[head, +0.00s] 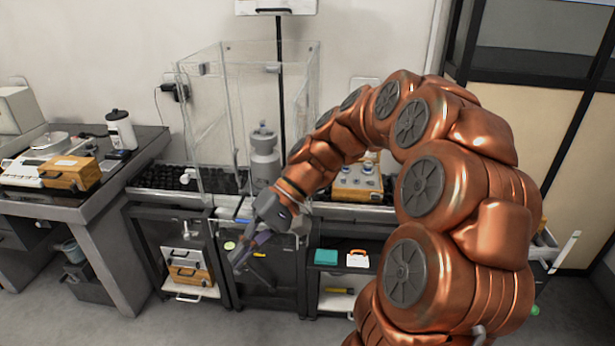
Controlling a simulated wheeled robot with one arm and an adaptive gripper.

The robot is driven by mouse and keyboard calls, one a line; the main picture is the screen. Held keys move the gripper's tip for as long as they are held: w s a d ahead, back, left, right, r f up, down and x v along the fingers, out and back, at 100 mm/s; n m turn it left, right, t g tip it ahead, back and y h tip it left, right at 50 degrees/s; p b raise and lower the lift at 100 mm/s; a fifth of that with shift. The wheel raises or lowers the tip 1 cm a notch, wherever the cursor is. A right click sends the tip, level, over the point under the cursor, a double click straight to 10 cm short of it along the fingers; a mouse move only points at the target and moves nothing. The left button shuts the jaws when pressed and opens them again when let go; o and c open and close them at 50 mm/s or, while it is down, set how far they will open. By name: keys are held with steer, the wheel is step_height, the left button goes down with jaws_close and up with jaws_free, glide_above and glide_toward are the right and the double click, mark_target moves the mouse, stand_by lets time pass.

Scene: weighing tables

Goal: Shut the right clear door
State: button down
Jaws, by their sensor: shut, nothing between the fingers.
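A clear box-like enclosure (222,110) with transparent panels stands on the middle weighing table. Its right clear panel (303,85) shows as a faint pane at the right side. I cannot tell how far the right door stands open, as the panes overlap and my arm covers the lower right. My gripper (240,260) is shut and empty, pointing down and left in front of the table's front edge, below the enclosure. Its contact with any pane cannot be made out.
A grey bottle-shaped vessel (264,155) stands within the enclosure's outline. A wooden box with metal weights (358,183) is right of it, partly behind my arm. A left table (75,205) holds a balance, a wooden box (72,172) and a white bottle (121,130). Open shelves lie below.

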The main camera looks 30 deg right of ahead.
steer(key=w+d+r+m+t+y, duration=0.1)
steer(key=w+d+m+t+y, duration=0.15)
steer(key=w+d, duration=0.55)
steer(key=d+f+m+t, duration=0.2)
steer(key=d+t, duration=0.3)
steer(key=d, duration=0.9)
steer(key=d+f+m+t, duration=0.2)
steer(key=d+t, duration=0.4)
steer(key=d, duration=0.8)
steer(key=p+x, duration=0.5)
steer(key=x, duration=0.8)
steer(key=shift+w+a, duration=0.15)
steer(key=shift+a, duration=0.05)
